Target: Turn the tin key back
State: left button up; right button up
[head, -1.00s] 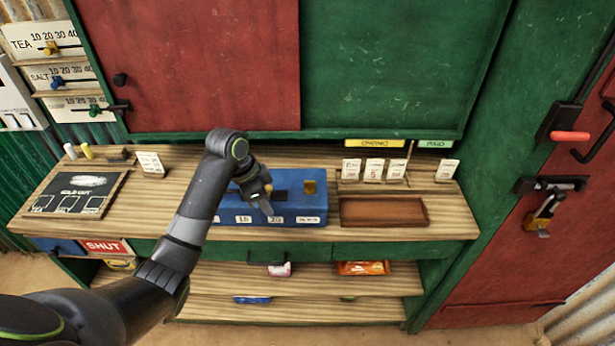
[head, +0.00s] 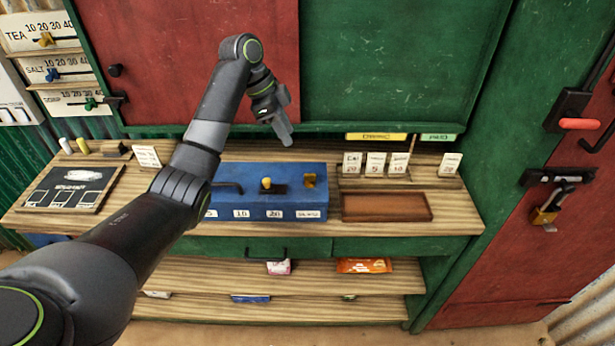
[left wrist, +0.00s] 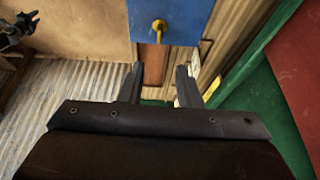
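The blue tin (head: 240,203) stands on the wooden counter, with number labels along its front. A yellow knob (head: 266,183) stands on its top beside a dark slot, and a square brass piece (head: 308,181) sits near its right end. Which one is the key I cannot tell. My left gripper (head: 281,130) is above and behind the tin, apart from it. In the left wrist view its fingers (left wrist: 160,84) are open with nothing between them. The tin (left wrist: 185,15) and a yellow hooked piece (left wrist: 160,27) show beyond them. What looks like my right gripper (left wrist: 18,28) is at that view's upper left.
A brown tray (head: 385,218) lies right of the tin, with small price cards (head: 375,163) behind it. A slate board (head: 68,188) lies at the counter's left. A red door (head: 530,235) with a bolt and padlock (head: 547,208) is at the right.

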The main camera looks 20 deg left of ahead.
aim_at(309, 174)
pick_arm(q)
jog(key=p+x, duration=0.2)
jog(key=x, duration=1.1)
jog(key=shift+f, duration=0.35)
grip_shut()
